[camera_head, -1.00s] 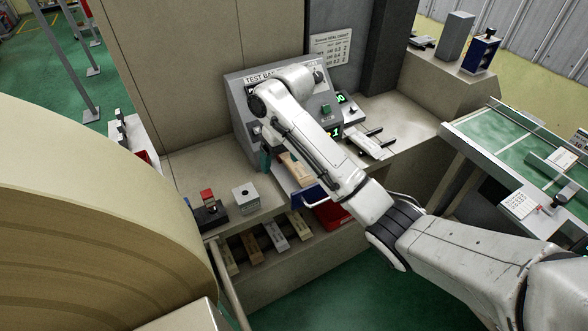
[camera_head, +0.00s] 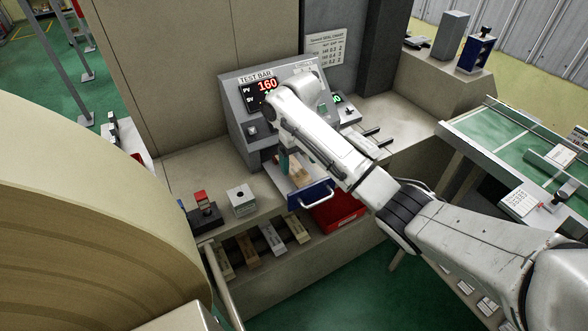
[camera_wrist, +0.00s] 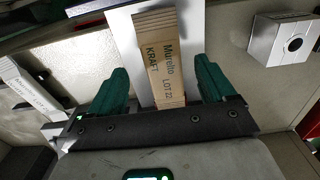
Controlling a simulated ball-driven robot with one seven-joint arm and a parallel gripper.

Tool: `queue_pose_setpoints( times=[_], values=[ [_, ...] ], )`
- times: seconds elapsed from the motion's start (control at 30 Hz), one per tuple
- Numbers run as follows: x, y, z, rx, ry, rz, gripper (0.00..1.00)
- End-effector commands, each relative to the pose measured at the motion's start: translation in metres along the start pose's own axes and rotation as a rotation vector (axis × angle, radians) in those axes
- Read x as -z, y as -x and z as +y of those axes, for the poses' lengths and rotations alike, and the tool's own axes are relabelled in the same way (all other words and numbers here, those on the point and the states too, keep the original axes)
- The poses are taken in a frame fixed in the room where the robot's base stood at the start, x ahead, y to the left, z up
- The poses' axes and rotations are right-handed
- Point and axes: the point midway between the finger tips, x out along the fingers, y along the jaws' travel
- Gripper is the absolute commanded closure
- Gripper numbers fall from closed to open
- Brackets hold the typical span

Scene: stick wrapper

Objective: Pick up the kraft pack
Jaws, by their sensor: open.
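The kraft pack (camera_wrist: 163,60), a flat brown pack printed "Murello KRAFT LOT 22", lies on a pale tray surface (camera_wrist: 122,32) in the wrist view. In the head view the pack (camera_head: 299,171) shows partly behind my arm, in a pulled-out drawer with a blue front (camera_head: 305,197). My gripper (camera_wrist: 161,72) is open, with one green finger on each side of the pack and gaps between fingers and pack. In the head view one green finger (camera_head: 284,162) shows beside the pack. The other is hidden.
The grey test bar machine (camera_head: 238,118) stands behind the drawer. A silver block with a hole (camera_head: 241,200) and a black and red device (camera_head: 205,214) stand to the left. A red bin (camera_head: 340,210) and several sample packs (camera_head: 248,252) lie below.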

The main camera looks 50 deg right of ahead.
Motion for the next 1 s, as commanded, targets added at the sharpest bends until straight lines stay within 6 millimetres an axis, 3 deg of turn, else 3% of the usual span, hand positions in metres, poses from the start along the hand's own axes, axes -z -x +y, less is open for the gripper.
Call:
queue_pose_setpoints(
  times=[0.2, 0.5, 1.0],
  values=[
    [-0.001, -0.028, -0.002, -0.002, -0.001, -0.001, 0.17],
    [-0.001, -0.034, -0.002, 0.0, 0.0, 0.0, 0.17],
    [-0.001, -0.033, -0.002, 0.0, 0.0, 0.0, 0.64]
  ],
)
